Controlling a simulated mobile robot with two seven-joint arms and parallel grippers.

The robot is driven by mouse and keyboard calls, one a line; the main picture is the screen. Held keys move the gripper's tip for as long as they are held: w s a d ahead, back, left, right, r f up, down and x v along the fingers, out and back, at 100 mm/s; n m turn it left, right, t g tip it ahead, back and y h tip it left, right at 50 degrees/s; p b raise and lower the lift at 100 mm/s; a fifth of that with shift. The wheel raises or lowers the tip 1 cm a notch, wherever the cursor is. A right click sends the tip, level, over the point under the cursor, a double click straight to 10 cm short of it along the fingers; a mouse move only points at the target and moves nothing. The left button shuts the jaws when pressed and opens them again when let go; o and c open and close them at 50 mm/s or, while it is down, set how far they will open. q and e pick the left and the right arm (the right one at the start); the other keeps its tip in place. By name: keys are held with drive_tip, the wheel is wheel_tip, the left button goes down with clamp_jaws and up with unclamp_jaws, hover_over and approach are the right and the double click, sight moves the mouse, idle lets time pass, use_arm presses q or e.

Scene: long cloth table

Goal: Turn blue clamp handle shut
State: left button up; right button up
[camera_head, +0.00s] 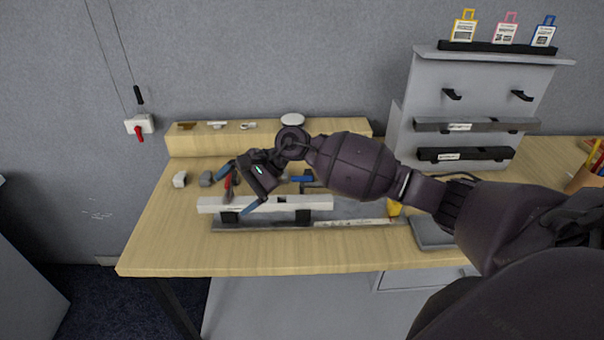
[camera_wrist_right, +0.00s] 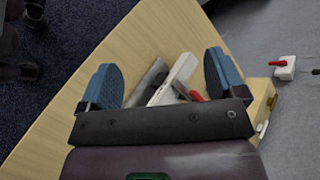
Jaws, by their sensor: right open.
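The blue clamp handle (camera_head: 302,178) shows in the head view behind the white bar (camera_head: 318,202), just below my right arm. My arm hides part of the area around it. A red clamp handle (camera_head: 227,182) is at the left part of the bar. My right gripper (camera_head: 234,190) is open over the bar's left part, close to the red handle and left of the blue one. In the right wrist view, its spread blue fingers (camera_wrist_right: 160,80) have the bar (camera_wrist_right: 176,78) and red handle (camera_wrist_right: 195,96) between them. The blue handle does not show there. My left gripper is out of view.
The bar lies along a grey rail (camera_head: 270,226) on the wooden table (camera_head: 165,245). Small grey and white blocks (camera_head: 180,179) stand at left. A raised wooden ledge (camera_head: 190,143) runs behind. A grey rack (camera_head: 480,90) stands at right. The table's front left is clear.

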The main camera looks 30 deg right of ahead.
drive_tip(key=w+d+n+g+h, duration=0.1)
drive_tip(key=w+d+n+h, duration=0.15)
drive_tip(key=d, duration=0.25)
drive_tip(key=w+d+n+g+h, duration=0.1)
drive_tip(key=d+n+h, duration=0.1)
drive_tip(key=d+h, duration=0.3)
drive_tip(key=g+h, duration=0.1)
drive_tip(key=h, duration=0.2)
approach(302, 176)
drive_tip(key=shift+n, duration=0.45)
wheel_tip(302, 176, down, 8)
drive_tip(key=shift+a+r+p, duration=0.1)
drive_tip(key=shift+r+p, duration=0.05)
drive_tip(key=shift+p, duration=0.6)
drive_tip(key=shift+f, duration=0.65)
